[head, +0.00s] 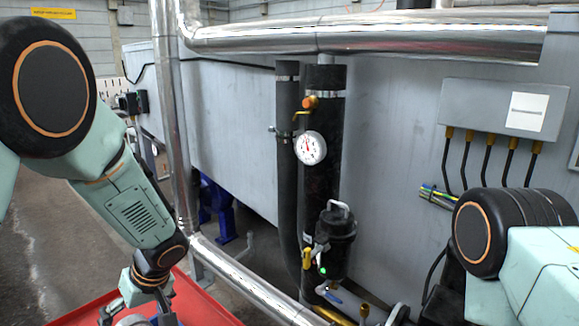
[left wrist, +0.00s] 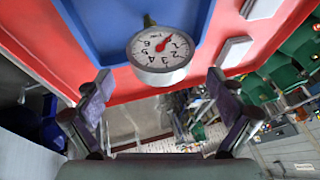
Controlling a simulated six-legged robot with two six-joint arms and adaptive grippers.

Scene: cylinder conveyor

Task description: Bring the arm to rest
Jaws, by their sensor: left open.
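My left arm comes in from the left in the head view and hangs down. My left gripper (head: 137,314) is at the bottom edge there, over a red surface (head: 208,306). In the left wrist view my left gripper (left wrist: 160,98) has its two fingers wide apart with nothing between them. A round white-faced gauge (left wrist: 161,56) with a red needle lies beyond the fingertips, apart from both, by a blue panel (left wrist: 110,25) on the red surface (left wrist: 50,35). My right arm shows at the right edge of the head view; its gripper is out of frame.
Another gauge (head: 310,148) is mounted on black vertical pipes before a grey tank wall (head: 235,130). A silver pipe (head: 350,38) crosses the top and another (head: 255,282) slants below. A grey junction box (head: 480,105) with cables hangs at the right. White blocks (left wrist: 235,50) sit near the lying gauge.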

